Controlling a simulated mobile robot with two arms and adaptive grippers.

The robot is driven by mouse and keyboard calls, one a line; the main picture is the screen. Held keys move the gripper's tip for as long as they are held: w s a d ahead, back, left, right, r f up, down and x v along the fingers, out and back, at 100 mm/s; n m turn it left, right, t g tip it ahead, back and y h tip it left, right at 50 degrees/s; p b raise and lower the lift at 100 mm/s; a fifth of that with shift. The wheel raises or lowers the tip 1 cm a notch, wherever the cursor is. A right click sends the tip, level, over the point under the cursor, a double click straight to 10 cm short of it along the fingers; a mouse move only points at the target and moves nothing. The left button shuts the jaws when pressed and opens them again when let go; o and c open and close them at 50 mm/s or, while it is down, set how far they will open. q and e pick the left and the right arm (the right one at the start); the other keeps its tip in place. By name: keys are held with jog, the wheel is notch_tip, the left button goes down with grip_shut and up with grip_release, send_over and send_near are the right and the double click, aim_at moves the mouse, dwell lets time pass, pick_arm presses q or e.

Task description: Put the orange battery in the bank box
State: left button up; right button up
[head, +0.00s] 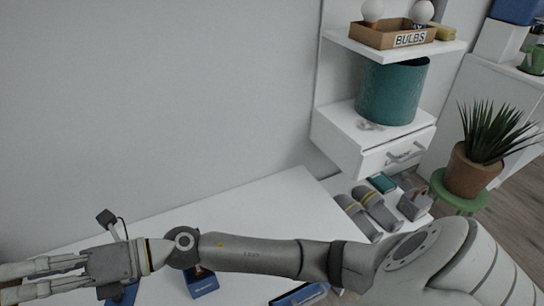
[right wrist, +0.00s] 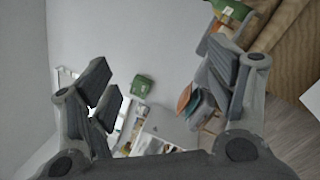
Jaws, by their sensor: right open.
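I cannot make out an orange battery in either view. I cannot identify the bank box for certain. A dark blue box (head: 202,284) stands on the white desk (head: 262,207), partly behind my right forearm. Another blue thing (head: 122,294) shows below my right wrist, partly covered. My right arm reaches across the desk from the right. Its gripper (head: 25,281) is at the far left of the head view, fingers pointing left. In the right wrist view the gripper (right wrist: 160,80) has its fingers wide apart with nothing between them. My left gripper is not in view.
A flat blue-edged thing (head: 299,295) lies at the desk's front. At the right, a shelf holds a box marked BULBS (head: 383,39) and a teal bin (head: 392,91). Grey slippers (head: 368,208) lie below. A potted plant (head: 472,168) stands further right. The desk's back middle is clear.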

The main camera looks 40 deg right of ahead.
jog(key=w+d+r+m+t+h, duration=0.3)
jog(key=w+d+m+t+h, duration=0.15)
jog(key=d+m+t, duration=0.65)
jog(key=w+d+f+m+t+h, duration=0.1)
jog(key=w+d+f+m+h, duration=0.2)
jog(key=d+f+m+h, duration=1.15)
jog(key=s+d+f+m+g+h, duration=0.2)
jog(key=s+d+f+m+g, duration=0.2)
jog(key=s+f+m+g, duration=0.45)
jog(key=s+f+m+g+y, duration=0.1)
jog(key=s+f+m+g, duration=0.2)
jog(key=s, duration=1.4)
notch_tip(320, 180, down, 5)
jog(key=d+g, duration=0.1)
jog(key=g, duration=0.1)
jog(key=shift+s+g, duration=0.15)
jog(key=shift+g, duration=0.2)
jog(key=shift+f, duration=0.1)
